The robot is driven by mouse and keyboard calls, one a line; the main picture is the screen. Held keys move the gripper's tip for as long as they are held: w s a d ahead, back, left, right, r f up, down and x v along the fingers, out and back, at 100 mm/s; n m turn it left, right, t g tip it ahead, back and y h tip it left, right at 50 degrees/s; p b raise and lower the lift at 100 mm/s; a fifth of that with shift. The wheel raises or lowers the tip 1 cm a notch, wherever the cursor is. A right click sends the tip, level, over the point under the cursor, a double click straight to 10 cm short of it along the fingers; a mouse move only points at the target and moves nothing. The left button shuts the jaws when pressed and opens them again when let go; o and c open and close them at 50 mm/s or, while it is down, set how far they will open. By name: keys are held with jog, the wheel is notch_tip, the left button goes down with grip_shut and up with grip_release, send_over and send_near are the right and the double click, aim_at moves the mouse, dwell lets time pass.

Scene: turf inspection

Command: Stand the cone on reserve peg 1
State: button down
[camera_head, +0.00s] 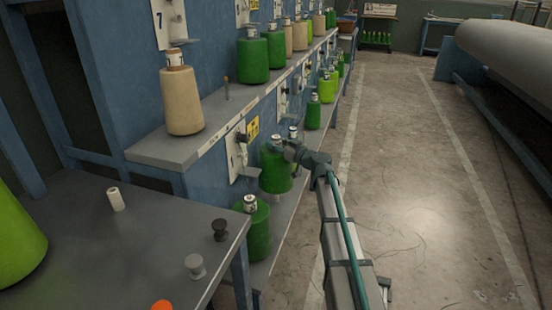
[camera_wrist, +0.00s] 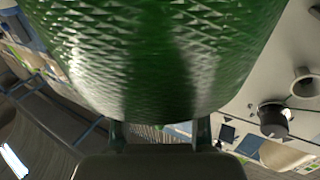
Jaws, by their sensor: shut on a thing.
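My gripper (camera_head: 290,149) is shut on a dark green cone (camera_head: 275,172) near its top, beside the lower shelf. The cone looks upright, with a pale tube tip. I cannot tell whether its base touches the shelf. In the wrist view the green cone (camera_wrist: 160,55) fills the upper middle, and my gripper's fingers (camera_wrist: 160,134) show below it. A bare thin peg (camera_head: 227,90) stands on the upper shelf between a beige cone and a green cone. No label for reserve peg 1 is readable.
Another green cone (camera_head: 257,228) stands nearer on the lower shelf. A beige cone (camera_head: 182,100) stands on the upper shelf (camera_head: 165,150). The near table (camera_head: 95,260) holds a white tube (camera_head: 116,199), a dark spool (camera_head: 219,230) and a grey spool (camera_head: 195,266). The aisle floor at right is clear.

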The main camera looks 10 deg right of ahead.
aim_at(288, 167)
jog(key=shift+f+b, duration=0.8)
jog(key=shift+f, duration=3.05)
jog(key=c, duration=1.1)
grip_release()
jog(key=shift+f, duration=0.25)
jog(key=o, duration=0.5)
jog(key=shift+r, duration=0.1)
jog(key=shift+s+r, duration=0.1)
jog(key=shift+r, duration=0.05)
jog(key=p+v, duration=0.1)
jog(key=v, duration=1.1)
